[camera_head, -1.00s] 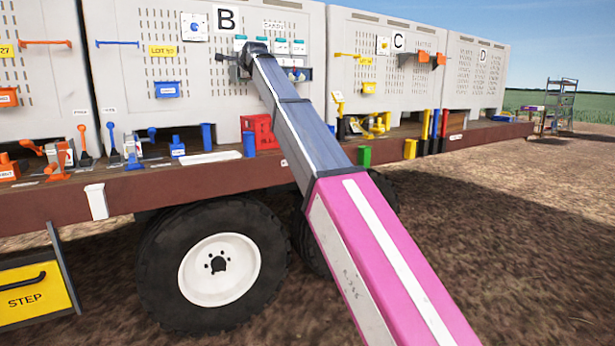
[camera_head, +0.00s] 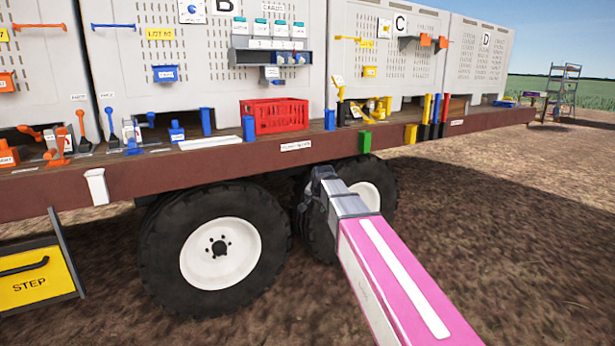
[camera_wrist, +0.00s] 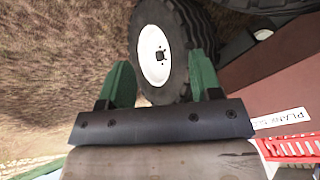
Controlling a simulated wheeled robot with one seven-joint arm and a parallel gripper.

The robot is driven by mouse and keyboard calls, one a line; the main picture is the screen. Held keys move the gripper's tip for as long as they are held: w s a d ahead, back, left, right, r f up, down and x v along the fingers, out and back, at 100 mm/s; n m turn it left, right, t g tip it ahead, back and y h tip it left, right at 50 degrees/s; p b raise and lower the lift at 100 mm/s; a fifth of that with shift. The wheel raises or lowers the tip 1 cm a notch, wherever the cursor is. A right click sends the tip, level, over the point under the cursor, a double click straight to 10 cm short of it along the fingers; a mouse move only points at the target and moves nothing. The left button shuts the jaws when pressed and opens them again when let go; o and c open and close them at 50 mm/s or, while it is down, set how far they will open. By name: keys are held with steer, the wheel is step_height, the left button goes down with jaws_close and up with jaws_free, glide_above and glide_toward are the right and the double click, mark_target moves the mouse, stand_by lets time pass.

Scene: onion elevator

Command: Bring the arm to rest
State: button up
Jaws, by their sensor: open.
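My arm, with its pink and grey links, reaches from the bottom right of the head view. My gripper (camera_head: 314,184) is in front of the rear wheel (camera_head: 368,193), below the trailer deck edge. In the wrist view my gripper (camera_wrist: 160,80) shows two green fingers set well apart. Nothing is between them; a black tyre with a white hub (camera_wrist: 152,55) shows beyond the gap. In the head view the fingers are small and dark, so their detail is hard to tell.
The front wheel (camera_head: 215,250) stands left of my gripper. A yellow step (camera_head: 35,282) is at far left. Open soil (camera_head: 500,220) lies to the right.

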steer(key=s+d+f+n+g, duration=0.1)
steer(key=s+d+f+g, duration=0.1)
steer(key=s+d+f, duration=0.3)
steer(key=s+d+f+n+g+h, duration=0.1)
steer(key=s+d+f, duration=0.4)
steer(key=s+f, duration=0.5)
steer(key=s+d+f+n+g, duration=0.3)
steer(key=s+d+f, duration=0.2)
steer(key=s, duration=0.8)
step_height(320, 180, down, 3)
steer(key=shift+d+f, duration=0.1)
steer(key=shift+d, duration=0.25)
steer(key=shift+s, duration=0.1)
